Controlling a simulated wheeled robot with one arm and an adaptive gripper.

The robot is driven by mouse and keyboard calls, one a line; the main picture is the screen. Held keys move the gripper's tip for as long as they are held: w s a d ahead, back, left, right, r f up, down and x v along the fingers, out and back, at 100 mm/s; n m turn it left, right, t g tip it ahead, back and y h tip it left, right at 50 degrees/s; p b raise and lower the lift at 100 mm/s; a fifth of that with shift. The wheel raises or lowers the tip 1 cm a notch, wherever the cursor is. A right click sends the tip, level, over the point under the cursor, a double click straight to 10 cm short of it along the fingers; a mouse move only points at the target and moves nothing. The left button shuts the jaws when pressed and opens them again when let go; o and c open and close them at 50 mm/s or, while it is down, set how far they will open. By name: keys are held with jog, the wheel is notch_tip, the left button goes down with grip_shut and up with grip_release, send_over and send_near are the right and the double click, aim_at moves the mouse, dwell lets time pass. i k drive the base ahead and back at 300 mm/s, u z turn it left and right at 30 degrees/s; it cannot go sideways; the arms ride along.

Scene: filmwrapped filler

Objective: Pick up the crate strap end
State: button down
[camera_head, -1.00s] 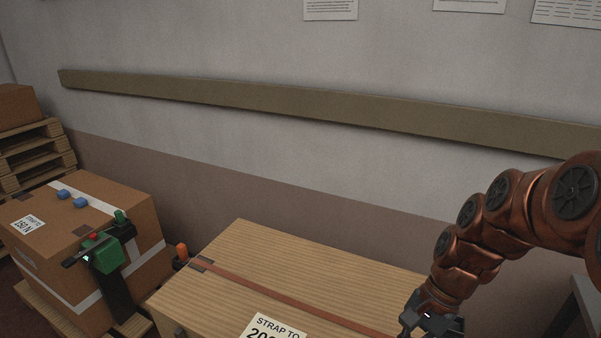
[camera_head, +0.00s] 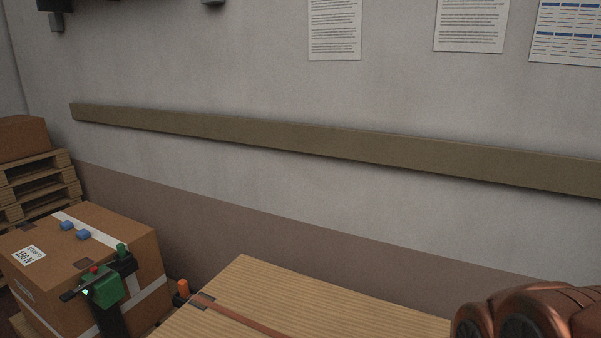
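A wooden crate (camera_head: 241,283) stands at the bottom middle, its lower part cut off by the frame. A flat reddish-brown strap (camera_head: 236,316) runs across its top from a dark patch near the left edge. An orange piece (camera_head: 183,287) stands up beside the crate's left edge; I cannot tell whether it belongs to the strap. No loose strap end can be made out clearly. Copper-coloured links of my arm show at the bottom right. My gripper is below the frame and not in view.
A cardboard box (camera_head: 128,227) with white strapping, two blue pieces (camera_head: 76,230) and a green tool (camera_head: 103,288) stands at the left. Behind it are stacked pallets (camera_head: 40,180). A wall with a long rail (camera_head: 330,143) closes off the back.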

aim_at(183, 284)
jog(key=u, duration=0.05)
jog(key=k, duration=0.45)
jog(key=u, duration=1.95)
jog(key=i, duration=1.95)
jog(key=z, duration=0.9)
